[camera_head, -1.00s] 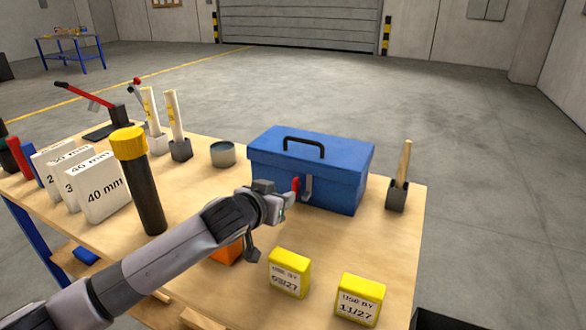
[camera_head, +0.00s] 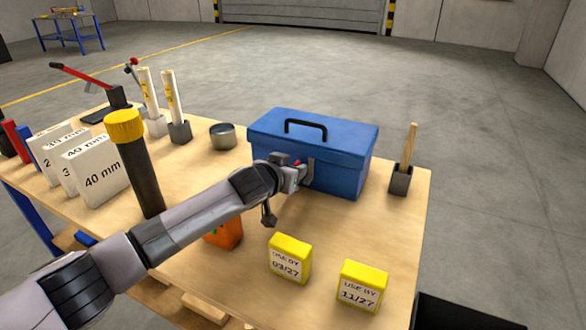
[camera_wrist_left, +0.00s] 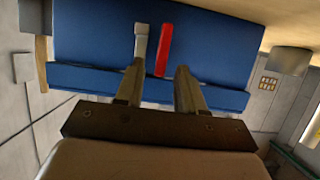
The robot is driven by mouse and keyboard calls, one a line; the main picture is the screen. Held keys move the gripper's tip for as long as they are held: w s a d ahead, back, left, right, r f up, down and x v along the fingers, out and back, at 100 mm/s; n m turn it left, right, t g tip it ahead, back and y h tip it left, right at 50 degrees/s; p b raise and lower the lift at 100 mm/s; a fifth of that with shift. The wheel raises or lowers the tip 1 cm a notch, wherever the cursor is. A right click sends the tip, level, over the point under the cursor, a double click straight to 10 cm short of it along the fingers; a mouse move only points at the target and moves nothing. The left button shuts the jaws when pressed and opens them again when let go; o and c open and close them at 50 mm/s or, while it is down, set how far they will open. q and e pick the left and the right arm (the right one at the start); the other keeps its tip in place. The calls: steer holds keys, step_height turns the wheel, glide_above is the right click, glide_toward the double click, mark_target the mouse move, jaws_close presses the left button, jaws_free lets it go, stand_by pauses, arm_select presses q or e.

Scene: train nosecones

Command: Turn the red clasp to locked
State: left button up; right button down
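The blue toolbox (camera_head: 345,172) stands on the wooden table with its lid down. The red clasp (camera_wrist_left: 163,50) is a slim bar on its front, close beside a grey metal strip (camera_wrist_left: 140,45); only a bit of the clasp (camera_head: 297,163) shows past my gripper in the head view. My left gripper (camera_head: 300,175) is at the toolbox front. In the wrist view the left gripper (camera_wrist_left: 160,72) is open, with the clasp's near end between its fingertips and no clear contact. My right gripper is in no view.
Two yellow boxes (camera_head: 290,259) (camera_head: 362,287) and an orange object (camera_head: 224,233) sit near the table front. A black cylinder with yellow cap (camera_head: 135,165) stands left of my arm.

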arm_select(q)
steer(key=shift+w+d+f, duration=0.2)
steer(key=shift+w, duration=0.3)
jaws_close()
